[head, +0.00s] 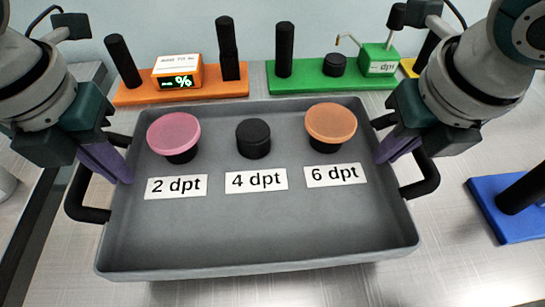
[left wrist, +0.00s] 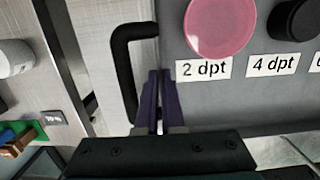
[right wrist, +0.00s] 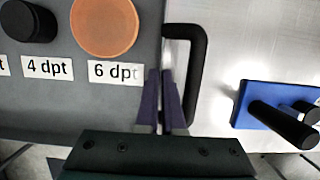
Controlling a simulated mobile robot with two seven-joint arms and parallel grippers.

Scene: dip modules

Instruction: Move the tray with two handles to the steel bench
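The grey tray (head: 255,230) lies in the middle of the head view, with a black left handle (head: 88,214) and a black right handle (head: 425,180). On it are a pink-topped piece (head: 173,131), a black piece (head: 253,140) and an orange-topped piece (head: 331,124), behind labels 2, 4 and 6 dpt. My left gripper (head: 125,174) is closed with its purple fingers on either side of the tray's left wall, beside the handle (left wrist: 122,75). My right gripper (head: 384,156) pinches the right wall likewise, beside the handle (right wrist: 199,75). The fingertips are partly hidden.
Behind the tray stand an orange board (head: 205,92) with black posts and a display, and a green board (head: 310,80). A blue board (head: 515,222) lies at right. A gap separates the brushed-metal surface (head: 470,265) from another surface at left (head: 15,222).

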